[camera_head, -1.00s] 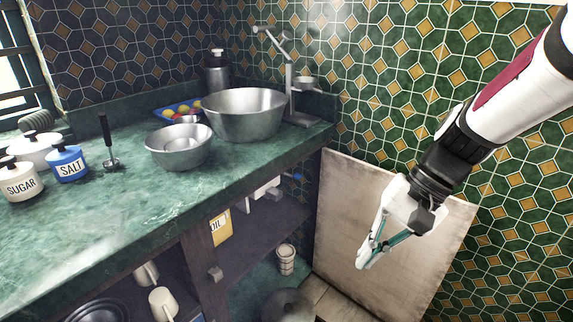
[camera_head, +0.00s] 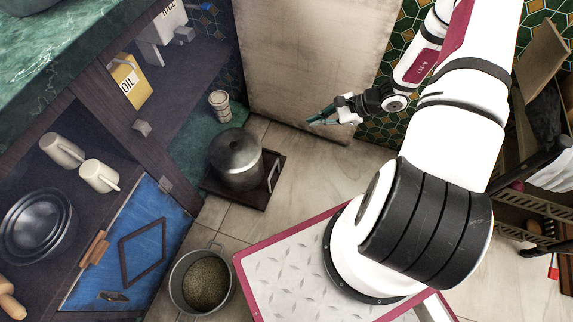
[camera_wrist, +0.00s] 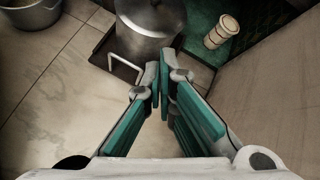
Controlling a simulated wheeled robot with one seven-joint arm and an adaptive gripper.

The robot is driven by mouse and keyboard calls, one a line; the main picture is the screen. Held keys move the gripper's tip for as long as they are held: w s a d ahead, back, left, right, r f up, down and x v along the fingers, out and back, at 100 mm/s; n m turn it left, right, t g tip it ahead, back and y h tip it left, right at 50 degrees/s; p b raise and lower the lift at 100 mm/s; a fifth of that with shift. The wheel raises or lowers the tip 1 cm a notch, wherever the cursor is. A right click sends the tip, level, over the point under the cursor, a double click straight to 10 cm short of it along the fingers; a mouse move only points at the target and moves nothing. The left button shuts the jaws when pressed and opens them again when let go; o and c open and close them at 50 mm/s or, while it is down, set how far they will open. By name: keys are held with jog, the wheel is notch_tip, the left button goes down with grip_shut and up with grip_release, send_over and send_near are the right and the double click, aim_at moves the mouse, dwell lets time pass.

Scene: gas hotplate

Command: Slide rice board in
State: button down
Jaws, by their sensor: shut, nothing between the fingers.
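A dark low board (camera_head: 256,197) sticks out onto the floor from under the counter. A lidded metal pot (camera_head: 236,160) stands on it. A pale handle (camera_head: 273,172) rises at the board's outer edge. In the wrist view the handle (camera_wrist: 122,63) shows in front of the pot (camera_wrist: 147,28), and the board is partly hidden by the pot and my fingers. My gripper (camera_head: 318,117) is shut and empty, to the upper right of the handle in the head view and apart from it. In the wrist view its teal fingers (camera_wrist: 161,88) point toward the pot.
A bucket of grain (camera_head: 206,283) stands on the floor near the open blue-lined cabinet. A small ribbed jar (camera_head: 220,104) stands on the green surface behind the pot. Floor right of the board is clear.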

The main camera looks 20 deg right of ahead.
jog(key=s+f+m+t+h+b, duration=0.1)
jog(key=s+f+m, duration=0.2)
jog(key=f, duration=0.6)
jog(key=s+f+m+t+b, duration=0.1)
jog(key=s+f+m, duration=0.15)
jog(key=f, duration=0.65)
jog(key=a+r+b+x, duration=0.1)
jog(key=b+x, duration=0.5)
jog(key=x, duration=0.7)
jog(key=shift+w+a+f+m, duration=0.15)
jog(key=shift+w+a+m, duration=0.05)
jog(key=shift+w+m, duration=0.2)
jog(key=shift+a, duration=0.1)
